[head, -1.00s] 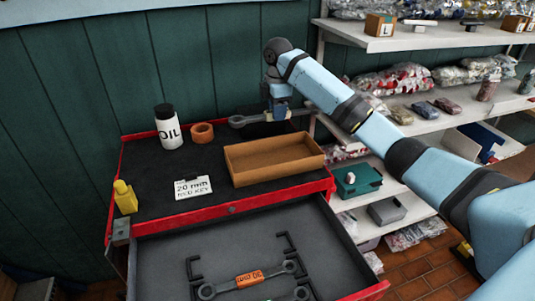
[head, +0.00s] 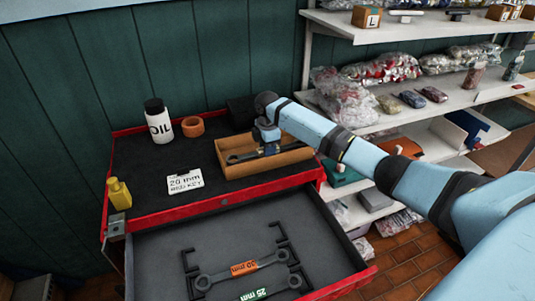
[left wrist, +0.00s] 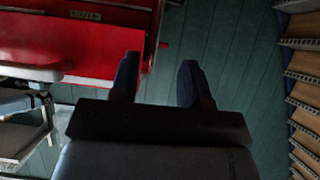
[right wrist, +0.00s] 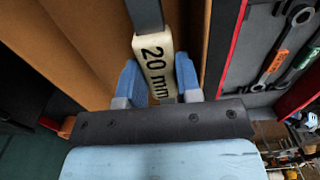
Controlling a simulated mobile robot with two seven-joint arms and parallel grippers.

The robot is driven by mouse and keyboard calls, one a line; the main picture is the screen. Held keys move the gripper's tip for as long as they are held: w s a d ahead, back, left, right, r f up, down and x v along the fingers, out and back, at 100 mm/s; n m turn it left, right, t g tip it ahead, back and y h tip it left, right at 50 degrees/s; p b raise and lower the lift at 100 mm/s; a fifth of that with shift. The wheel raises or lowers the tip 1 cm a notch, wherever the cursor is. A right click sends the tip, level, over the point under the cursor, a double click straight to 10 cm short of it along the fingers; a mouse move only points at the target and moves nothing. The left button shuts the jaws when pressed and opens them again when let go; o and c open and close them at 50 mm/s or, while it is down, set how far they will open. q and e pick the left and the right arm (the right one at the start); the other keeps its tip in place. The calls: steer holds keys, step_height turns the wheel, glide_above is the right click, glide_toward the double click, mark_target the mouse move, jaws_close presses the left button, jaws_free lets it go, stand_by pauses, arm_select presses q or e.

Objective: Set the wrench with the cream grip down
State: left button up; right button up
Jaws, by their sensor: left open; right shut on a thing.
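My right gripper (head: 268,148) is shut on the wrench with the cream grip. In the right wrist view the cream grip (right wrist: 157,65), marked "20 mm", sits between the blue fingers (right wrist: 157,85). A grey shank runs up out of it. In the head view a grey end of the wrench (head: 238,158) shows inside the outline of the brown open tray (head: 268,168). I cannot tell whether the wrench touches the tray floor. My left gripper (left wrist: 158,75) is open and empty in the left wrist view, outside the head view.
The tray stands on the red-rimmed cabinet top (head: 150,190) with an oil bottle (head: 158,122), a tape roll (head: 193,127), a label card (head: 185,181) and a yellow bottle (head: 119,193). The open drawer (head: 170,250) below holds wrenches with orange (head: 244,267) and green grips. Shelves (head: 390,125) stand at right.

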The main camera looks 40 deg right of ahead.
steer(key=shift+f, duration=1.45)
steer(key=o, duration=0.7)
steer(key=shift+f, duration=0.15)
steer(key=shift+o, duration=0.2)
step_height(320, 180, up, 12)
steer(key=shift+r+b, duration=0.2)
steer(key=shift+b, duration=0.4)
